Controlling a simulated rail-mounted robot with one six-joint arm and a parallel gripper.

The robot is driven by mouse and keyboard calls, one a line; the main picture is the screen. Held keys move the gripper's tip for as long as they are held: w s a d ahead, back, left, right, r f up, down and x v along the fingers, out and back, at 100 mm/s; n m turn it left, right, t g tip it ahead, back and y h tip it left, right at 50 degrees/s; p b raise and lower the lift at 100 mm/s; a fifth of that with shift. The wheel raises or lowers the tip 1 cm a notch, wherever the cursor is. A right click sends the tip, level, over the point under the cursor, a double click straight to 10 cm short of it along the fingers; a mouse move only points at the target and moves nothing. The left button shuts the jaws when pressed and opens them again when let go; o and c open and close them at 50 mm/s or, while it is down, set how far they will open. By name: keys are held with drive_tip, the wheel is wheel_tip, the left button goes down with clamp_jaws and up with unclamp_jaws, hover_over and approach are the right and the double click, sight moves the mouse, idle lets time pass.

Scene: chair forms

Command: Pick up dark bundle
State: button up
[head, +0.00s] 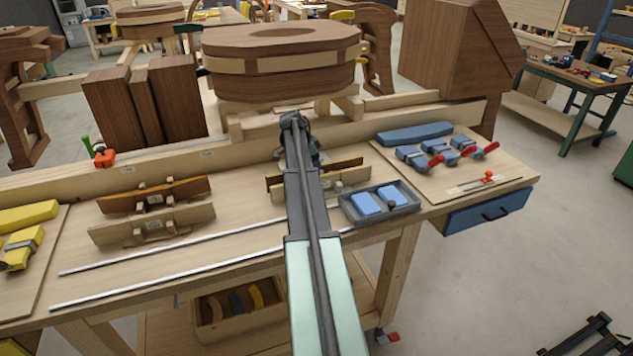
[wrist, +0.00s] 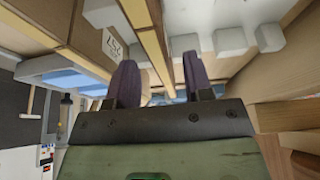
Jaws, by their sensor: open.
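Two dark brown wooden strip bundles lie on the bench in the head view. The left dark bundle (head: 185,190) lies behind a light wooden bundle (head: 190,217). The right dark bundle (head: 347,164) is partly hidden by my arm, with a second light bundle (head: 345,180) in front of it. I cannot tell which dark one is meant. My arm reaches over the right pair, and its end hides my fingers in the head view. In the wrist view my gripper (wrist: 158,65) is open, with two dark purple fingers apart. A pale wooden edge shows between them; nothing is clearly held.
A grey tray with blue blocks (head: 413,207) stands right of my arm. Blue clamps with red handles (head: 465,150) lie on a board at the right. A large octagonal wooden form (head: 280,85) stands behind. Two metal rods (head: 175,242) lie along the front. Yellow parts (head: 25,217) are at far left.

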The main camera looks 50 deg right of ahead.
drive_tip(key=shift+b+x, duration=0.4)
drive_tip(key=shift+x, duration=0.85)
drive_tip(key=shift+a+r, duration=0.1)
drive_tip(key=shift+r, duration=0.15)
drive_tip(key=shift+f, duration=0.3)
clamp_jaws()
